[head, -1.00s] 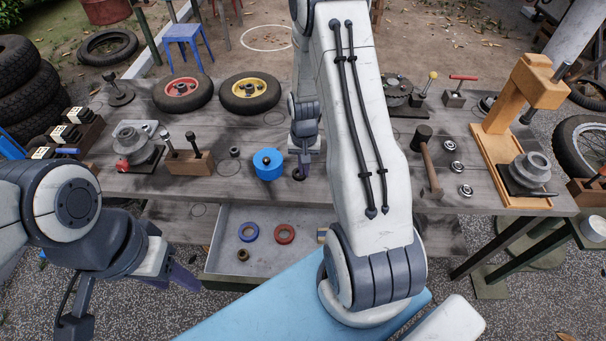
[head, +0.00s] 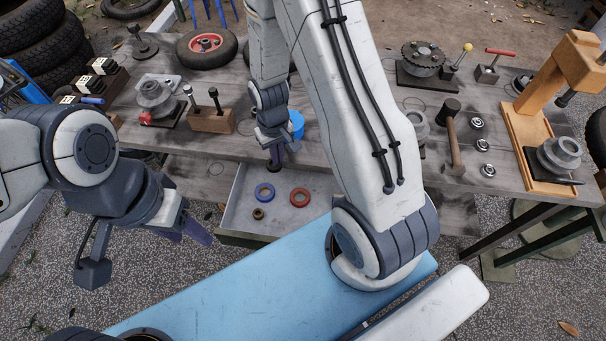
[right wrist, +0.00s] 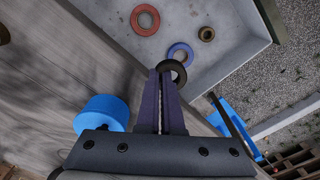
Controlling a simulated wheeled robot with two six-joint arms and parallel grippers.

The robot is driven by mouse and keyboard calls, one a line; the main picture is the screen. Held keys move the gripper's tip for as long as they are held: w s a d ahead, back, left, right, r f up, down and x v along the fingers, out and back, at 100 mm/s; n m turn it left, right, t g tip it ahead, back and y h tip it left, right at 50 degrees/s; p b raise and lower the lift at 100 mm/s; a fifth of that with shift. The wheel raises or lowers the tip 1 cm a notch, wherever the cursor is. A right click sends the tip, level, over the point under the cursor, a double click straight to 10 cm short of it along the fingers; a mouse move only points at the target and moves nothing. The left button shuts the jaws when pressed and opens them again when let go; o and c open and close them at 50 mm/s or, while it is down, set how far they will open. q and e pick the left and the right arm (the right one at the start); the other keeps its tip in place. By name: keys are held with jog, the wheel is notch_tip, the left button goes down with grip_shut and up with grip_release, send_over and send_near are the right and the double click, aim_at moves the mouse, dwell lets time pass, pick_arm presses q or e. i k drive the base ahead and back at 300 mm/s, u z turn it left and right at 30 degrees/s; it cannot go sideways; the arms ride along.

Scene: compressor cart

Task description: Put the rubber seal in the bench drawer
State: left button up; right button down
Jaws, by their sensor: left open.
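The rubber seal is a black ring (right wrist: 173,71) at the tips of my right gripper (right wrist: 160,78), whose fingers are close together on it. In the head view my right gripper (head: 277,156) points down near the back edge of the open bench drawer, the dark seal (head: 273,166) at its tips. The right wrist view shows the seal over the drawer, partly overlapping a blue ring; its exact height is unclear. The grey drawer (head: 231,218) is pulled out under the bench. My left gripper (head: 190,228) is open and empty, left of the drawer.
The drawer holds a blue ring (head: 264,193), a red ring (head: 299,197) and a small brass-coloured ring (head: 258,214), with bare floor around them. A blue cylinder (right wrist: 103,112) stands on the bench beside my right gripper. A wooden block with bolts (head: 211,120) is farther left.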

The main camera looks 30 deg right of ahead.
aim_at(293, 221)
jog(key=u, duration=2.2)
jog(key=i, duration=1.3)
jog(key=z, duration=3.55)
